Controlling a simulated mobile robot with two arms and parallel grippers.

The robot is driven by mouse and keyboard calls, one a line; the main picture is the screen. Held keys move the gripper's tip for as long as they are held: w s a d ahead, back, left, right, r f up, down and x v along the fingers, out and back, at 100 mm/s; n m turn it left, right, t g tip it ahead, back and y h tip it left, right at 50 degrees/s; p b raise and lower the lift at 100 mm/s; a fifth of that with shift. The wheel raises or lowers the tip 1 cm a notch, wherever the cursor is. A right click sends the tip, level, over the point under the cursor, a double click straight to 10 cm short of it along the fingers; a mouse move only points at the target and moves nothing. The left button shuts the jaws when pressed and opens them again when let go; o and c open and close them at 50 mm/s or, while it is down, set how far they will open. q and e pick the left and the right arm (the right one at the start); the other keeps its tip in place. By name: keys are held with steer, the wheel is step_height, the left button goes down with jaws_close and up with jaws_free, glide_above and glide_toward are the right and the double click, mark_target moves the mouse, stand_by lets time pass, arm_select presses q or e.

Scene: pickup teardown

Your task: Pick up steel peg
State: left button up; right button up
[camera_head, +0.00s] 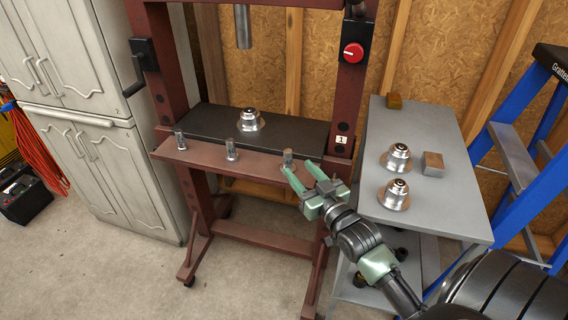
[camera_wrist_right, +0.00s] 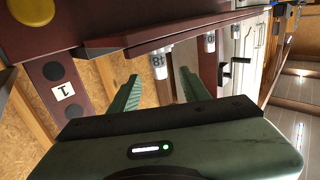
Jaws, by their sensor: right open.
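Three small steel pegs stand on the front beam (camera_head: 258,165) of the red press frame: a left peg (camera_head: 179,139), a middle peg (camera_head: 232,150) and a right peg (camera_head: 288,157). My right gripper (camera_head: 297,167) is open and empty, its green fingertips close to the right peg. In the right wrist view, the nearest peg (camera_wrist_right: 160,65) shows with dark markings, beyond and between the open fingers (camera_wrist_right: 158,76); whether they touch it I cannot tell. Another peg (camera_wrist_right: 210,43) shows farther along the beam. My left gripper is not in view.
A flanged metal part (camera_head: 250,121) stands on the dark press bed (camera_head: 200,122). The grey cart (camera_head: 445,205) at right holds two flanged parts (camera_head: 397,158) and (camera_head: 394,195), plus a metal block (camera_head: 432,164) and a brass block (camera_head: 394,101). A blue ladder (camera_head: 545,185) stands beyond it.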

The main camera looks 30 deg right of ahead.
mark_target(290, 155)
steer(key=w, duration=0.4)
steer(key=w+r, duration=0.1)
steer(key=w, duration=0.1)
steer(key=shift+w+d+p, duration=0.15)
steer(key=shift+d+p, duration=0.2)
steer(key=shift+p, duration=0.05)
steer(key=shift+w, duration=0.6)
jaws_close()
stand_by(0.6)
